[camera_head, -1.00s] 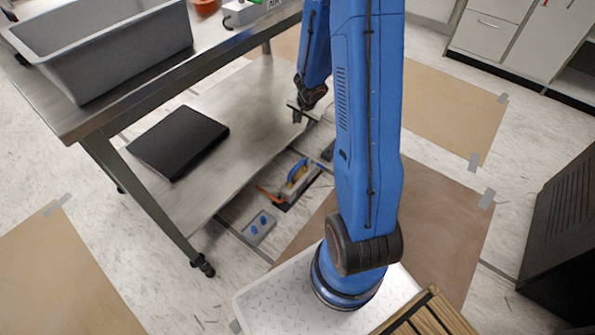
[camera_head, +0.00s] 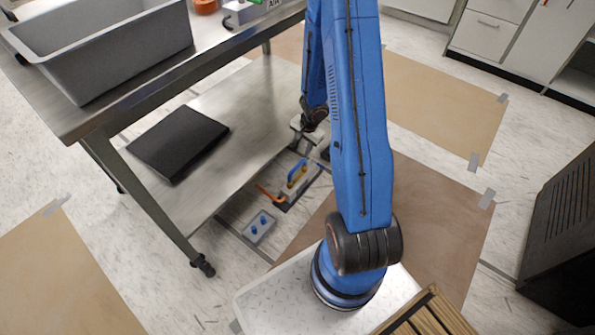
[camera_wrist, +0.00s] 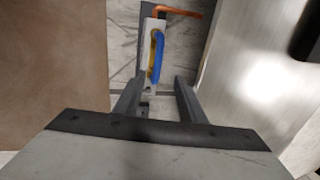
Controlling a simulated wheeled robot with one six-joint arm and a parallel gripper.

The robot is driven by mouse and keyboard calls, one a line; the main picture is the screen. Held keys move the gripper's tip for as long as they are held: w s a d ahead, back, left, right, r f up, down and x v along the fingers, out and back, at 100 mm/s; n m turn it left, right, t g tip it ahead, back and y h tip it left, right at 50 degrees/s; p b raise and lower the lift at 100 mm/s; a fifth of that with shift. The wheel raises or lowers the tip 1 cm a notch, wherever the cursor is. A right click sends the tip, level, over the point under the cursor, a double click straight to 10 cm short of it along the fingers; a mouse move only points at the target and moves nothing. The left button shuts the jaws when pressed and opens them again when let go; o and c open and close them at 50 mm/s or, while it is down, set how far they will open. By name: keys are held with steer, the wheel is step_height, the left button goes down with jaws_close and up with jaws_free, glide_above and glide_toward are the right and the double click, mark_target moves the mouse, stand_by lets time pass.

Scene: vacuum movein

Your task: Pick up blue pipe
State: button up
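The blue pipe (camera_head: 296,171) is a curved blue piece with a yellow part beside it. It sits on a white block in a dark-based fixture on the floor, beside the bench's lower shelf. In the wrist view the blue pipe (camera_wrist: 156,58) shows at upper centre, beyond my fingers. My gripper (camera_wrist: 155,92) is open and empty, its two grey fingers spread apart, with the near end of the pipe's block seen between them. In the head view my gripper (camera_head: 304,138) is partly hidden by my arm and lies past the far end of the fixture.
An orange bent piece (camera_head: 268,194) sticks out of the fixture. A grey plate (camera_head: 259,229) with blue pegs lies nearer. The metal lower shelf (camera_head: 250,105) with a black flat object (camera_head: 178,142) is at left. A grey bin (camera_head: 120,50) stands on the bench. Brown floor sheets lie right.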

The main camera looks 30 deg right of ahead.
mark_target(297, 165)
steer(key=shift+w+a+f, duration=0.1)
steer(key=shift+w+f, duration=0.2)
steer(key=shift+f, duration=1.25)
steer(key=shift+w+a+f, duration=0.1)
steer(key=shift+w+f, duration=0.15)
steer(key=shift+f, duration=1.25)
steer(key=shift+w+a+f, duration=0.1)
steer(key=shift+w+f, duration=0.2)
steer(key=shift+f, duration=1.25)
steer(key=shift+w+a+f, duration=0.1)
steer(key=shift+w+f, duration=0.05)
steer(key=shift+f, duration=1.15)
steer(key=shift+w+a+f, duration=0.1)
steer(key=shift+w+f, duration=0.05)
steer(key=shift+f, duration=1.1)
steer(key=shift+c, duration=0.6)
jaws_close()
